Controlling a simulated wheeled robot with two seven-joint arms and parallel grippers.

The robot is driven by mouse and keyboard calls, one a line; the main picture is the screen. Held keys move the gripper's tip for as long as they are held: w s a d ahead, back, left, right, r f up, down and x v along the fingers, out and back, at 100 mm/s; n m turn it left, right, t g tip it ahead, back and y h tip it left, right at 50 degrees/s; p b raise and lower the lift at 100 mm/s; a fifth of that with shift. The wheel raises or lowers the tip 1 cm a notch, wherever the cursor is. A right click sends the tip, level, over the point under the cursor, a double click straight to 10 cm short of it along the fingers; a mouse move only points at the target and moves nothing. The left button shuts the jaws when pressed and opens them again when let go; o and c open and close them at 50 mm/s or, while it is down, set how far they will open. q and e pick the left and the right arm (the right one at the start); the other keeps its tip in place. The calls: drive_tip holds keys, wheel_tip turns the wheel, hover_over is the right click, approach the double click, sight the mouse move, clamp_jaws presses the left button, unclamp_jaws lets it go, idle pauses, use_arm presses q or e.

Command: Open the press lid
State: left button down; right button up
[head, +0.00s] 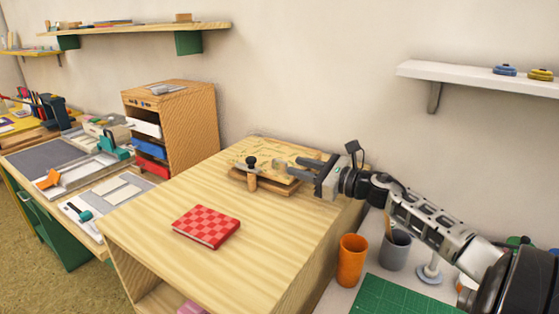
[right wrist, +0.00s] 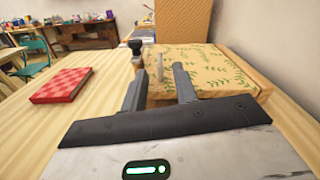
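The press (head: 262,183) is a low wooden block on the back part of the wooden cabinet top. Its lid (head: 282,160) is pale wood with a green leaf pattern and lies flat; it also shows in the right wrist view (right wrist: 195,58). A black knob (head: 251,162) stands at its left corner, and shows in the right wrist view (right wrist: 136,47). My right gripper (head: 295,166) reaches in from the right, at the press's right side. In the right wrist view its two fingers (right wrist: 159,70) are apart with nothing held between them. Contact with the lid cannot be told. My left gripper is out of view.
A red checkered book (head: 206,227) lies on the cabinet top (head: 150,215), left of the press. An orange cup (head: 351,262) and a grey cup (head: 395,250) stand below my right arm beside a green mat (head: 400,297). The cabinet top's front is mostly clear.

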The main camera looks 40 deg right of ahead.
sight(279, 161)
drive_tip(key=p+x, duration=0.1)
drive_tip(key=x, duration=0.5)
drive_tip(key=shift+w+f, duration=0.1)
drive_tip(key=shift+w, duration=0.15)
clamp_jaws()
